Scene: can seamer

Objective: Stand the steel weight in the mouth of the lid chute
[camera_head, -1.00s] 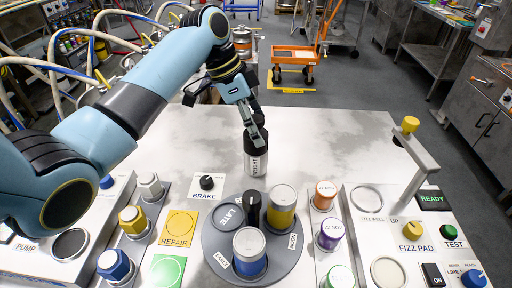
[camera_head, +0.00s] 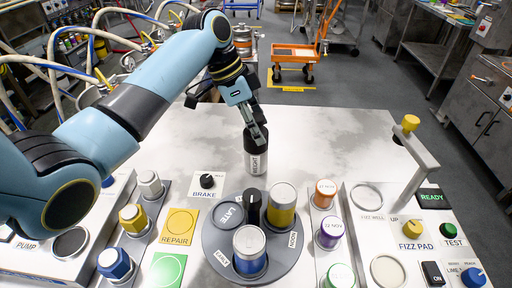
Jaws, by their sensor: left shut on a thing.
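I cannot tell whether the weight's base touches the table. I cannot make out the lid chute or its mouth in this view. My right gripper is not in view.
The grey turntable (camera_head: 222,243) carries a blue can (camera_head: 249,262), a yellow can (camera_head: 282,217) and a black post (camera_head: 251,205). Labelled buttons and knobs flank it. The table behind the weight is clear.

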